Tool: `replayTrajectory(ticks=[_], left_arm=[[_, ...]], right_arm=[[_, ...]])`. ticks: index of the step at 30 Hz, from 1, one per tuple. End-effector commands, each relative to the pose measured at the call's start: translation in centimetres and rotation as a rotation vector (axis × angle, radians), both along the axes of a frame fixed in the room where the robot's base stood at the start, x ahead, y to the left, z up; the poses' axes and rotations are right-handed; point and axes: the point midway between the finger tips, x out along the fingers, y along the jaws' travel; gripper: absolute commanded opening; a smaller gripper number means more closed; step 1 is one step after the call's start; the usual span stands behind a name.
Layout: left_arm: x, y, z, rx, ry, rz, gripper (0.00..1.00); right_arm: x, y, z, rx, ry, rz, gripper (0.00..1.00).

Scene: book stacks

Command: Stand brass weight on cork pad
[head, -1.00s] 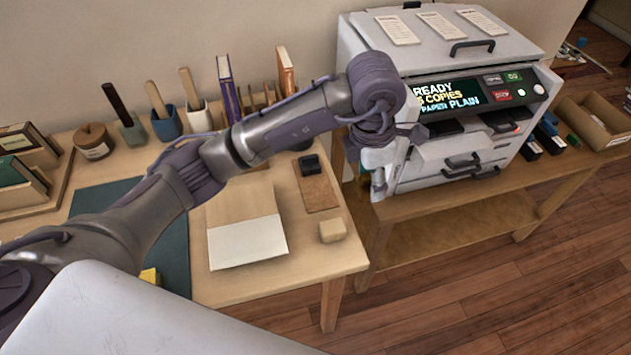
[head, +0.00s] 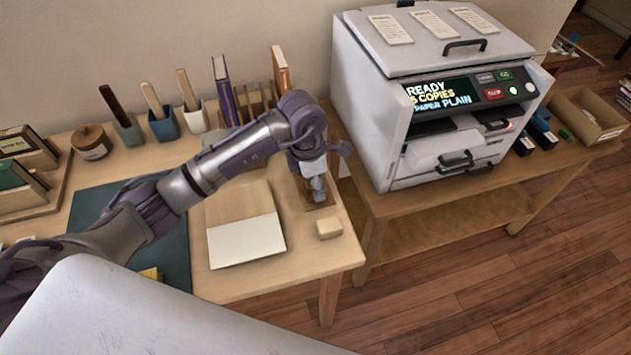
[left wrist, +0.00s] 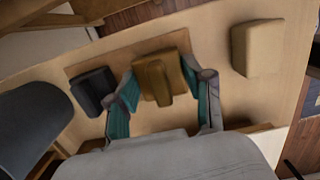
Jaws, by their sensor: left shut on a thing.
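The brass weight (left wrist: 160,80) is a dull golden block between the two teal-padded fingers of my left gripper (left wrist: 163,98) in the left wrist view. The gripper is shut on it. The cork pad (left wrist: 122,60) is a flat brown piece lying behind and under the weight in that view. The weight is over the pad; I cannot tell whether it touches it. In the head view my left gripper (head: 319,190) points down over the pad, on the right part of the desk, and hides the weight. My right gripper is not in view.
A dark block (left wrist: 93,90) sits close beside the left finger. A pale beige block (head: 329,228) lies at the desk's right edge. A two-tone sheet (head: 245,225) lies left of the gripper. A copier (head: 440,100) stands on the right-hand table.

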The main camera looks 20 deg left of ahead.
Motion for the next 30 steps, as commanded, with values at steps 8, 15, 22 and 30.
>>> replayTrajectory(ticks=[8,15,22,30], left_arm=[[0.1,0.0,-0.5,-0.001,-0.003,-0.001,0.0],[0.0,0.0,-0.8,0.0,-0.001,0.0,0.68],[0.0,0.0,-0.8,0.0,-0.001,0.0,0.77],[0.1,0.1,0.3,0.0,-0.005,-0.001,0.77]], right_arm=[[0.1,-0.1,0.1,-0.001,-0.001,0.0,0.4],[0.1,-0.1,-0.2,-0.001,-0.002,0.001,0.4],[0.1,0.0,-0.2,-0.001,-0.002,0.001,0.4],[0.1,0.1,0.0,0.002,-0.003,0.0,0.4]])
